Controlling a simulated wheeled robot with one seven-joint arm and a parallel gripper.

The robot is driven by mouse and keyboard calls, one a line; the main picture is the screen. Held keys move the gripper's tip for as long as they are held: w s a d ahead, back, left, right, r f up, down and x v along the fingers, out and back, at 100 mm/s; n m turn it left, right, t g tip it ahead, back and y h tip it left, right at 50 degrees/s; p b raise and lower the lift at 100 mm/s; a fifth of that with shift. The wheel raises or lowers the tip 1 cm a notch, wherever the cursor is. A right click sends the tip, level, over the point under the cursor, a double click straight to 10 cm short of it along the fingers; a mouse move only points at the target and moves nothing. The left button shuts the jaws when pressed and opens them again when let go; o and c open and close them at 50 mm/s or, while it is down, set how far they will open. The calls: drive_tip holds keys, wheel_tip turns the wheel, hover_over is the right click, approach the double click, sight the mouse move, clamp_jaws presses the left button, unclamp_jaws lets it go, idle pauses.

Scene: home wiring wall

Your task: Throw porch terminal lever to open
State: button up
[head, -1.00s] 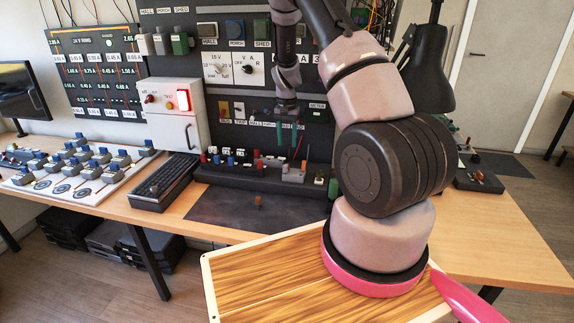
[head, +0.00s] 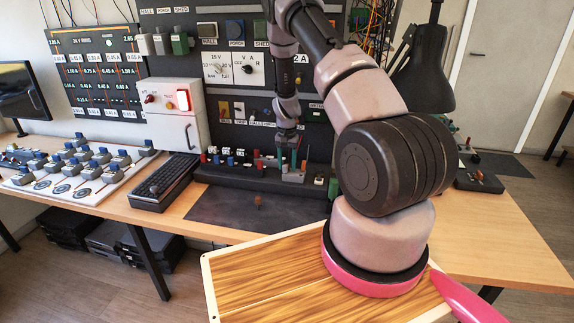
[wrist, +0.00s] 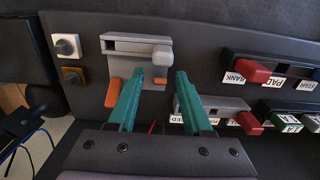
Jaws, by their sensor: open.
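A grey terminal block (wrist: 125,45) stands ahead in the wrist view, with a pale grey knob-like part (wrist: 162,54) at its right end. Two orange levers show below it: a left lever (wrist: 113,93) outside my left finger, and a right lever (wrist: 158,86) between my fingers. No porch label is readable near them, so I cannot tell which is the porch lever. My gripper (wrist: 159,74) is open, its teal fingers on either side of the right lever; contact is unclear. In the head view my gripper (head: 288,160) is low over the bench strip.
Red-ended levers labelled BANK (wrist: 254,73) and others sit right of my fingers. In the head view, a keyboard (head: 165,182) and a white box (head: 176,112) stand left; the dark mat (head: 230,212) in front is mostly clear.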

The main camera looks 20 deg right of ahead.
clamp_jaws()
drive_tip(key=shift+w, duration=0.1)
drive_tip(key=shift+w+d+r+g+y, duration=0.15)
drive_tip(key=shift+g+y, duration=0.25)
drive_tip(key=shift+g, duration=0.2)
drive_tip(key=shift+w+d+f+g+y, duration=0.15)
drive_tip(key=shift+g+y, duration=0.25)
drive_tip(key=shift+g, duration=0.2)
drive_tip(key=shift+r, duration=0.1)
unclamp_jaws()
